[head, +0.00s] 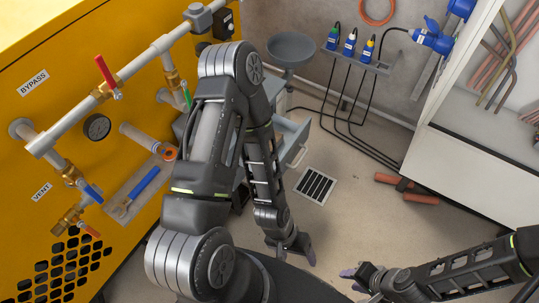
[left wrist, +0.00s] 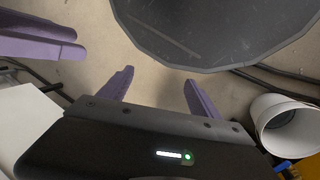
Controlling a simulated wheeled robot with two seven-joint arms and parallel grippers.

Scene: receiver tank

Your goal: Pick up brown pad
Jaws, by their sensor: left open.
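I cannot make out a brown pad in either view. My left gripper (head: 294,250) hangs low over the floor in the head view, beside the dark round edge of my base. Its two purple fingers stand apart in the left wrist view (left wrist: 158,92), with only bare floor between them. My right gripper (head: 354,279) is at the lower middle right of the head view. Its purple fingers also show at the upper left of the left wrist view (left wrist: 40,37), seemingly apart, with nothing seen between them.
A yellow panel (head: 60,125) with pipes and valves stands left. A grey bowl (head: 291,48) stands at the back, near an open grey drawer (head: 295,142). A floor grate (head: 315,186) and red-brown cylinders (head: 420,198) lie on the floor. A white bin (left wrist: 287,125) stands right.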

